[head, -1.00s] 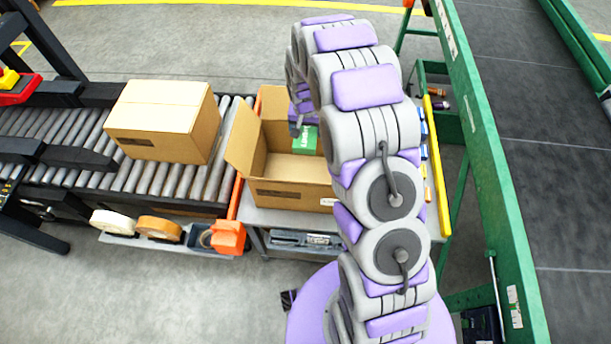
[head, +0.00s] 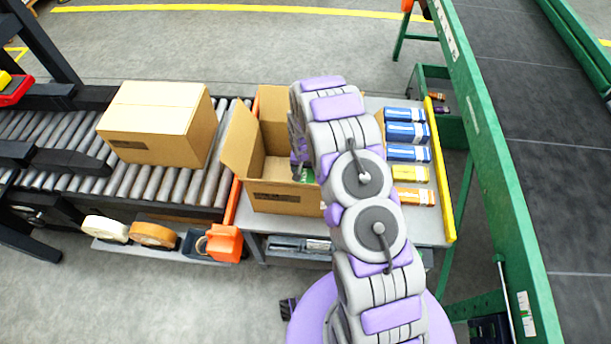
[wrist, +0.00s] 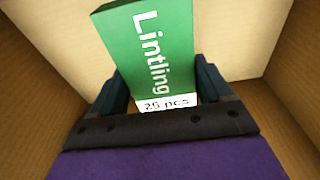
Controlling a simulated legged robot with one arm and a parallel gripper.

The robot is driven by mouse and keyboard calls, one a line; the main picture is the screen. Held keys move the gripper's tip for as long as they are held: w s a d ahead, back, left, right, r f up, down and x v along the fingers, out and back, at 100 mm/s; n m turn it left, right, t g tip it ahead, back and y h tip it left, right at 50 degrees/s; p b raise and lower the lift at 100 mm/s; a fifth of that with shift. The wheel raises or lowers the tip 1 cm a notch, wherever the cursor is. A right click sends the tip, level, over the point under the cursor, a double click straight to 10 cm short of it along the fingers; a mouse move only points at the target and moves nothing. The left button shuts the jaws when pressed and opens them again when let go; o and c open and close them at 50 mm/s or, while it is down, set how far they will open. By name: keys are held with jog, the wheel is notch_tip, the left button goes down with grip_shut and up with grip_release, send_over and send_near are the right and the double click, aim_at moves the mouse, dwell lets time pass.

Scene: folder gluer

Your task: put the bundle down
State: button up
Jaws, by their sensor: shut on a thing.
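A green bundle (wrist: 150,48) with "Lintling" and "25 pcs" printed on it fills the middle of the wrist view. My gripper (wrist: 165,92) is shut on it, one dark finger on each side. In the wrist view, brown cardboard walls surround the bundle. In the head view, a small green part of the bundle (head: 305,177) shows inside the open carton (head: 285,198). My arm hides most of the bundle, the fingertips and the carton's right side. Whether the bundle touches the carton floor cannot be told.
The carton stands on a grey table (head: 432,228). Blue bundles (head: 407,132), a yellow bundle (head: 410,173) and an orange bundle (head: 413,197) lie on its right side. A closed box (head: 158,122) sits on the roller conveyor (head: 55,140) at left. A green rail (head: 490,160) runs along the right.

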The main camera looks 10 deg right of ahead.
aim_at(306, 174)
jog(key=f+b, duration=0.1)
jog(key=f, duration=0.3)
jog(key=shift+d, duration=0.2)
jog(key=shift+a, duration=0.1)
jog(key=o, duration=1.1)
jog(key=shift+r, duration=0.1)
